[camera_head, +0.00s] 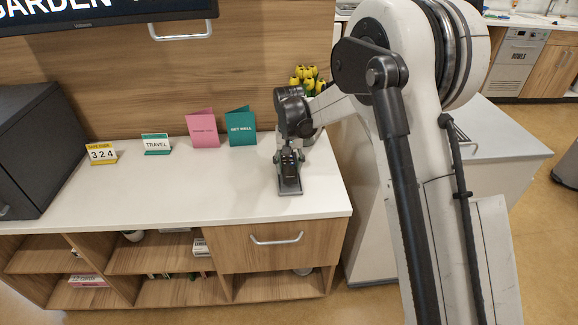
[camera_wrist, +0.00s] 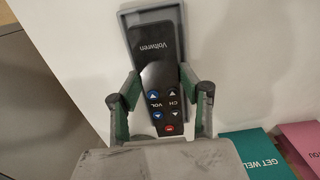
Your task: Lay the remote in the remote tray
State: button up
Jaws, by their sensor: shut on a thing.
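The remote (camera_wrist: 158,72) is dark, with blue and red buttons, and lies between my gripper's fingers (camera_wrist: 160,87) in the wrist view. My gripper is shut on its sides around the middle. The remote tray (camera_wrist: 129,35) is a grey shallow tray. The remote's far end overlaps it in this view; I cannot tell whether the remote touches its floor. In the head view my gripper (camera_head: 289,157) points down over the tray (camera_head: 290,191) near the right end of the white counter. The remote is mostly hidden there by the gripper.
A teal "Get Well" card (camera_head: 241,127) and a pink card (camera_head: 202,129) stand left of my gripper. A travel sign (camera_head: 156,144) and a number sign (camera_head: 101,153) stand further left. Yellow flowers (camera_head: 306,78) are behind the gripper. The front middle of the counter (camera_head: 190,190) is clear.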

jog(key=shift+f+b, duration=0.8)
jog(key=shift+f, duration=0.3)
jog(key=o, duration=1.3)
jog(key=shift+r, duration=0.1)
